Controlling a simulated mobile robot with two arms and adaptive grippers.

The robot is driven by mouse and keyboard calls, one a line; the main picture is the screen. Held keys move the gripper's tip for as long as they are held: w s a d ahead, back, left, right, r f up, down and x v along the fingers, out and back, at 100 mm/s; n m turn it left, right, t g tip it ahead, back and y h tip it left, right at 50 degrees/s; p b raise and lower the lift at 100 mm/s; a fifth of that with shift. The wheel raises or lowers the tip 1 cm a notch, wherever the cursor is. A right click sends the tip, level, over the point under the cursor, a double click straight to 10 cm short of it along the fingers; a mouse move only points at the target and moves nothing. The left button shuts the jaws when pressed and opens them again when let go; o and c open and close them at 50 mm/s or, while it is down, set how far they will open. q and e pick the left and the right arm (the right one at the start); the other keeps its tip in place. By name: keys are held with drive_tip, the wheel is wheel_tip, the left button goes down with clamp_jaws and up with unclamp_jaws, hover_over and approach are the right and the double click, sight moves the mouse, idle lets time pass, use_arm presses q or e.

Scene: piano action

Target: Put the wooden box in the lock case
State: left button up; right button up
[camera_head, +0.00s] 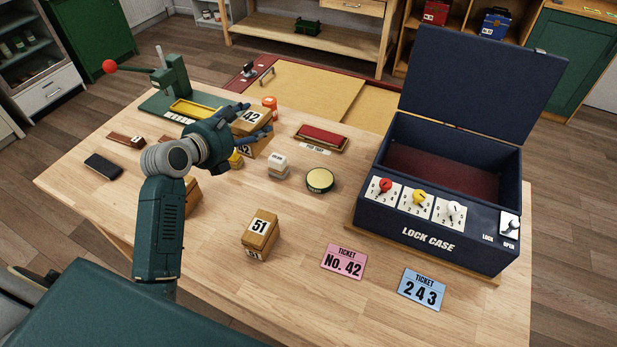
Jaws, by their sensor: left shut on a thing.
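The lock case (375,211) is a dark blue box at the right of the table. Its lid (480,80) stands raised and its dark red inside (440,172) looks empty. My left gripper (252,128) is shut on a wooden box marked 42 (257,149), left of the case and toward the back of the table. The gripper covers part of this box, and I cannot tell whether it touches the table. A second wooden box, marked 51 (259,242), stands at the front middle. My right gripper is not in view.
A pink ticket No. 42 (344,261) and a blue ticket 243 (422,289) lie before the case. A round yellow-topped tin (319,180), a white stamp block (278,166) and a red pad (322,138) lie between gripper and case. A green press (176,88) stands back left.

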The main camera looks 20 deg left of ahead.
use_arm(q)
drive_tip(key=shift+w+d+f, duration=0.3)
drive_tip(key=shift+w+f, duration=0.15)
drive_tip(key=shift+w, duration=0.2)
wheel_tip(320, 180, down, 4)
drive_tip(key=shift+s+a+f, duration=0.1)
drive_tip(key=shift+a+f, duration=0.05)
wheel_tip(320, 180, down, 15)
drive_tip(key=b, duration=0.2)
drive_tip(key=shift+b, duration=0.35)
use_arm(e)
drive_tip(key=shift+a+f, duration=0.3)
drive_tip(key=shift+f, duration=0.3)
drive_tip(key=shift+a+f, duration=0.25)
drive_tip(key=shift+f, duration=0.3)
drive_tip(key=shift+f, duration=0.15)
